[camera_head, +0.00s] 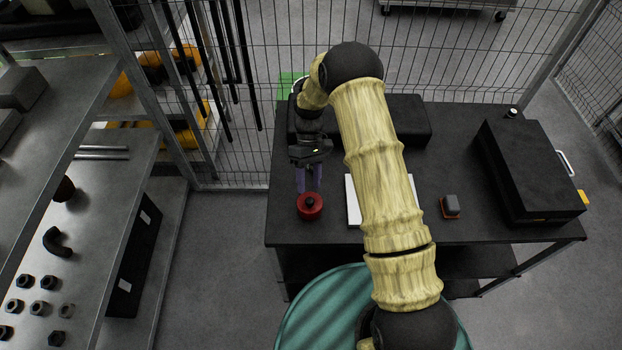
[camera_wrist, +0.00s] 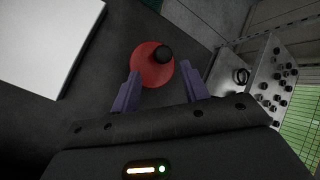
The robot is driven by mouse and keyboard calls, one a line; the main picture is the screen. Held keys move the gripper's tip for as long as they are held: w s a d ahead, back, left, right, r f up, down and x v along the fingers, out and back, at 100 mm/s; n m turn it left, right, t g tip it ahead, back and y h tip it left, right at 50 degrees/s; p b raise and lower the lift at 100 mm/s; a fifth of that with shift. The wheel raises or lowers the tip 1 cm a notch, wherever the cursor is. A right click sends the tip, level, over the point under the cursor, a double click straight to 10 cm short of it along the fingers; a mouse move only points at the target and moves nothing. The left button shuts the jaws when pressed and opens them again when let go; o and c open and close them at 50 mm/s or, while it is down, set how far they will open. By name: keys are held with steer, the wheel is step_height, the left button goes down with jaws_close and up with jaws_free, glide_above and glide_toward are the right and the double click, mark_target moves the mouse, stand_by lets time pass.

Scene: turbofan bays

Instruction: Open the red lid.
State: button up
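The red lid (camera_head: 310,206) is round with a black knob on top and sits near the front left corner of the dark table. It also shows in the wrist view (camera_wrist: 153,66), with its black knob (camera_wrist: 164,53) right of its middle. My gripper (camera_head: 309,182) has two purple fingers, spread apart and empty. In the wrist view the fingertips (camera_wrist: 161,75) point at the lid, with the lid's near part lying between or just beyond them. I cannot tell how high they are above it. What is under the lid is hidden.
A white flat sheet or box (camera_head: 354,202) lies right of the lid, partly behind my arm. A wire fence (camera_head: 290,60) stands behind the table; shelves (camera_head: 80,220) stand left.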

steer(key=shift+d+r, duration=0.1)
steer(key=b+v, duration=0.5)
steer(key=v, duration=1.2)
steer(key=shift+w+r, duration=0.1)
steer(key=s+d+m+t, duration=0.4)
steer(key=s+d+t, duration=0.1)
steer(key=s, duration=0.7)
steer(key=s+d+m+t, duration=0.4)
steer(key=s+d+t, duration=0.1)
steer(key=s, duration=0.7)
steer(key=shift+s+d+h+b, duration=0.15)
steer(key=shift+d+h+b, duration=0.15)
steer(key=shift+d+b, duration=0.1)
